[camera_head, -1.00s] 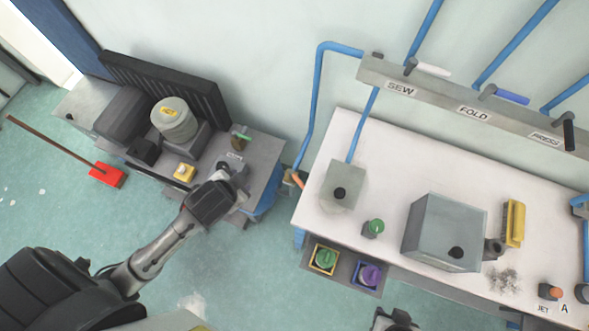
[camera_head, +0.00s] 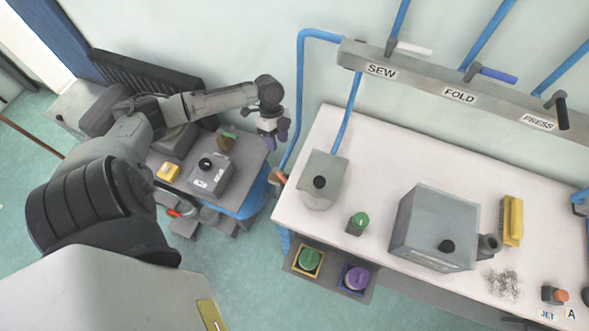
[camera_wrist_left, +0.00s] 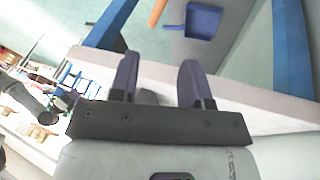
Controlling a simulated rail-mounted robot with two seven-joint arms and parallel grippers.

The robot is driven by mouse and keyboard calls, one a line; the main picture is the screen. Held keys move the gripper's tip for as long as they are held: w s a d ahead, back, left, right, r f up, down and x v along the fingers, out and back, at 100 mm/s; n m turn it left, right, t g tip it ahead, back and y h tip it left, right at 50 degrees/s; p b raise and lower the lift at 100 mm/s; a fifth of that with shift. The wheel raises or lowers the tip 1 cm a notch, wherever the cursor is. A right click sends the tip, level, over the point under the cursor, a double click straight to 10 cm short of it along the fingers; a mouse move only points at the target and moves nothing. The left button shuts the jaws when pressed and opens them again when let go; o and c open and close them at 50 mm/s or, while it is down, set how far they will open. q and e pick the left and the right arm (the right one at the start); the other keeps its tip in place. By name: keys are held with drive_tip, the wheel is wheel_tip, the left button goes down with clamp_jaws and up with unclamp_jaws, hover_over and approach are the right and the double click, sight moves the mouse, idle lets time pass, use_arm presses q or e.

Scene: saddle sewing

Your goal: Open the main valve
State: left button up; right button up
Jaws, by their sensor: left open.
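An orange handle (camera_head: 279,176) sits low on the blue pipe (camera_head: 297,110), in the gap between the left bench and the white table. It looks like the main valve, but no label on it can be read. My left gripper (camera_head: 275,140) hangs open and empty above the handle, fingers pointing down, apart from it. In the left wrist view the two open fingers (camera_wrist_left: 158,70) have nothing between them. The orange handle (camera_wrist_left: 157,11) shows beyond the fingertips at the top edge, partly cut off. My right gripper is not in view.
The white table (camera_head: 385,150) stands right of the handle, with a grey box (camera_head: 323,180) near its left end. The left bench (camera_head: 250,165) carries a box with a black knob (camera_head: 208,166). A grey rail (camera_head: 460,93) with levers runs along the wall.

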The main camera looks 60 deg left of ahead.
sight(282, 176)
use_arm(q)
drive_tip(key=d+f, duration=0.1)
drive_tip(key=f, duration=0.3)
drive_tip(key=s+d+f+m+b, duration=0.1)
drive_tip(key=d+f, duration=0.1)
drive_tip(key=f, duration=0.2)
drive_tip(key=s+d+f+m+b, duration=0.1)
drive_tip(key=d+f, duration=0.1)
drive_tip(key=f, duration=0.2)
drive_tip(key=shift+d+f, duration=0.25)
clamp_jaws()
idle(0.4)
